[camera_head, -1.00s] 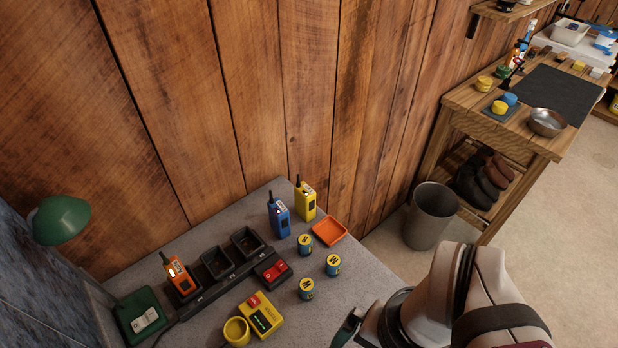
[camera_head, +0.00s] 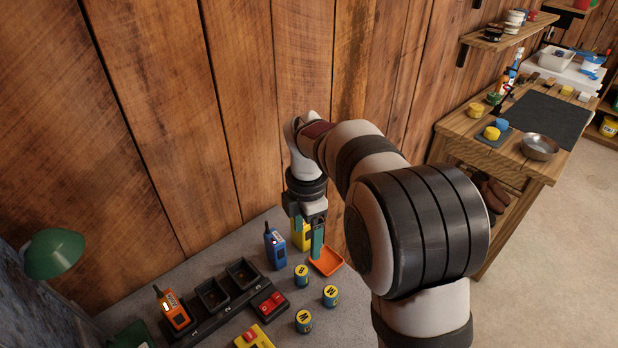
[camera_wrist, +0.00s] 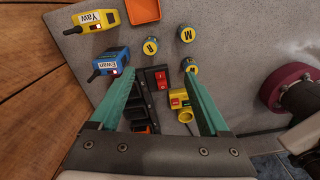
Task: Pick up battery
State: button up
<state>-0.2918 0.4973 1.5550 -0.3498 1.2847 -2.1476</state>
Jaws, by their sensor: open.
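Three blue-and-yellow cylindrical batteries stand upright and apart on the grey tabletop: a rear one (camera_head: 301,275), a right one (camera_head: 330,296) and a front one (camera_head: 303,321). All three show in the wrist view, at top centre (camera_wrist: 150,46), top right (camera_wrist: 185,33) and near the right fingertip (camera_wrist: 189,65), which partly covers the last. Letters are printed on their tops. My gripper (camera_head: 308,242) points down above the back of the table, near the yellow radio and orange tray. In the wrist view my gripper (camera_wrist: 158,76) has its teal fingers wide apart, with nothing held.
A blue radio (camera_head: 275,246), a yellow radio (camera_head: 300,233) and an orange tray (camera_head: 326,261) stand behind the batteries. A black charger dock (camera_head: 212,312) holds an orange radio (camera_head: 172,307). A red-switch unit (camera_head: 269,303) and yellow device (camera_head: 254,338) are close by. A wooden wall bounds the back.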

aim_at(302, 270)
jog(key=shift+n, duration=0.9)
jog(key=f, duration=0.5)
jog(key=w+a+f, duration=0.1)
jog(key=f, duration=1.1)
jog(key=shift+w+a, duration=0.15)
jog(key=shift+w, duration=0.2)
jog(key=shift+r, duration=0.1)
grip_shut()
